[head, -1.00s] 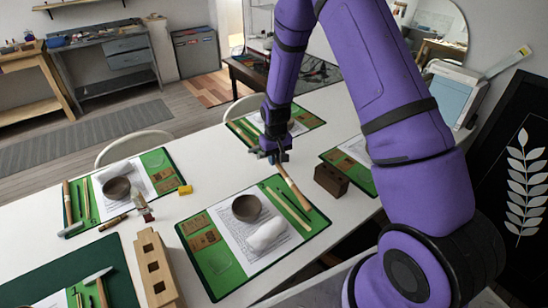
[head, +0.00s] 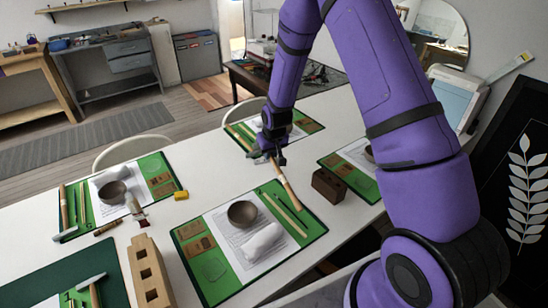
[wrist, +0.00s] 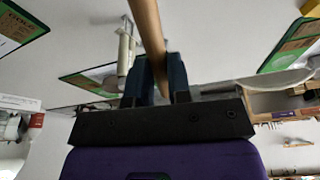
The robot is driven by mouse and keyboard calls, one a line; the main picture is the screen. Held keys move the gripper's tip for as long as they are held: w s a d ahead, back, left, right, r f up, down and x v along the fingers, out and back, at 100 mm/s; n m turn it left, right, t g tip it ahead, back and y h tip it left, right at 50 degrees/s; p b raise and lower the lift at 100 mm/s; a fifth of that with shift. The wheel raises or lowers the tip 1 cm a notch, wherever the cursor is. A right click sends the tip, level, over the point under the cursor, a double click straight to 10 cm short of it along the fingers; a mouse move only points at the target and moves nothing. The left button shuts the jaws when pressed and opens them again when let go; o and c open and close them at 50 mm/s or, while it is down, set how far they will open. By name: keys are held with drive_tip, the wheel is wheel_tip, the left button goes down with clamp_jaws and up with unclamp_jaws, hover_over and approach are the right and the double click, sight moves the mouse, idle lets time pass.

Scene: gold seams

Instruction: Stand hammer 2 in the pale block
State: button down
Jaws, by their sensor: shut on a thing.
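My gripper (head: 271,157) is shut on a hammer's wooden handle (head: 285,186), which slants down to the right over the nearest green mat's far corner. In the wrist view the handle (wrist: 147,28) runs up from between my two fingers (wrist: 158,82). The hammer's head is hard to make out near the fingers, and no number shows on it. The pale block (head: 140,247) is a long wooden block with several square holes on top, standing at the near left, well apart from my gripper. Another hammer (head: 91,283) lies on the dark green mat beside that block.
A dark brown block (head: 330,186) with holes stands right of the held handle. The nearest green mat (head: 212,292) holds a bowl (head: 242,213) and a white bundle (head: 263,241). White tabletop shows between mats.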

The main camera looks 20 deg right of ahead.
drive_tip(key=w+a+r+t, duration=0.1)
drive_tip(key=r+t, duration=0.1)
drive_tip(key=t, duration=0.1)
drive_tip(key=w+a+r+t, duration=0.1)
drive_tip(key=w+r+t, duration=0.1)
drive_tip(key=w+a+r+t+y, duration=0.1)
drive_tip(key=w+r+t, duration=0.1)
drive_tip(key=t, duration=0.1)
drive_tip(key=shift+w+r+n+t, duration=0.25)
drive_tip(key=shift+r+n+t, duration=0.05)
drive_tip(key=shift+n, duration=0.1)
wheel_tip(320, 180, up, 10)
drive_tip(key=a+t+y, duration=0.2)
drive_tip(key=t, duration=0.3)
drive_tip(key=shift+a+r+n+t, duration=0.15)
drive_tip(key=shift+a+n+t, duration=0.25)
